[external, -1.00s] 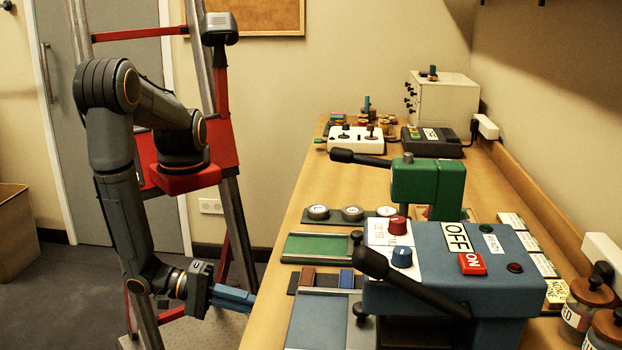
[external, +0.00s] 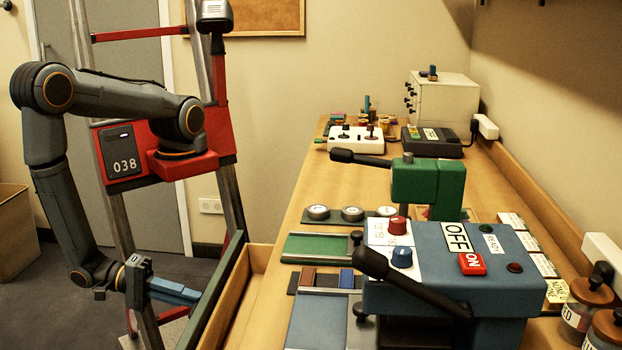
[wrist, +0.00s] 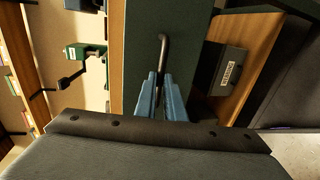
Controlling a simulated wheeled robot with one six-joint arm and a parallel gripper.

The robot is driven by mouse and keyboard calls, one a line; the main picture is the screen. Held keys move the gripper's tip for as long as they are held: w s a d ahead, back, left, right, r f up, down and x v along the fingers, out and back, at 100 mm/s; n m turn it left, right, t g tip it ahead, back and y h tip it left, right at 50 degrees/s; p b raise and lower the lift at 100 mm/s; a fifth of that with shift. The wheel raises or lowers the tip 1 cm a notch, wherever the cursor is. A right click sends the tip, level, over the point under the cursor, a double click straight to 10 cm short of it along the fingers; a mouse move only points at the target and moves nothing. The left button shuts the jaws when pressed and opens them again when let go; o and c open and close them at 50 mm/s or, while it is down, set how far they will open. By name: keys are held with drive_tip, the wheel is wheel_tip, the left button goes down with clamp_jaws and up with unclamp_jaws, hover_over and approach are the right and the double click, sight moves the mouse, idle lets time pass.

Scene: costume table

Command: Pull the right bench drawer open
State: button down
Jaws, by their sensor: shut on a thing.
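The bench drawer stands pulled out from the bench's front edge. Its dark green front (external: 213,297) and wooden side (external: 262,258) show in the external view. In the wrist view, the green front (wrist: 205,22) runs upright through the middle, with a dark bar handle (wrist: 165,48) on it. My gripper (wrist: 162,97) has its blue fingers shut on this handle. In the external view, my gripper (external: 196,297) reaches the drawer front from the left; the handle is hidden there.
On the bench top stand a blue press (external: 440,275) and a green press (external: 430,188) with black levers.

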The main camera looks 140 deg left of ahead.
drive_tip(key=f+p+v, duration=0.1)
drive_tip(key=f+v, duration=0.1)
drive_tip(key=v, duration=0.7)
drive_tip(key=shift+s+p, duration=0.2)
drive_tip(key=shift+p, duration=0.1)
drive_tip(key=shift+d, duration=0.15)
drive_tip(key=c, duration=1.8)
unclamp_jaws()
drive_tip(key=shift+c, duration=0.2)
drive_tip(key=b+v, duration=0.1)
drive_tip(key=v, duration=0.7)
drive_tip(key=shift+b, duration=0.35)
drive_tip(key=shift+w, duration=0.1)
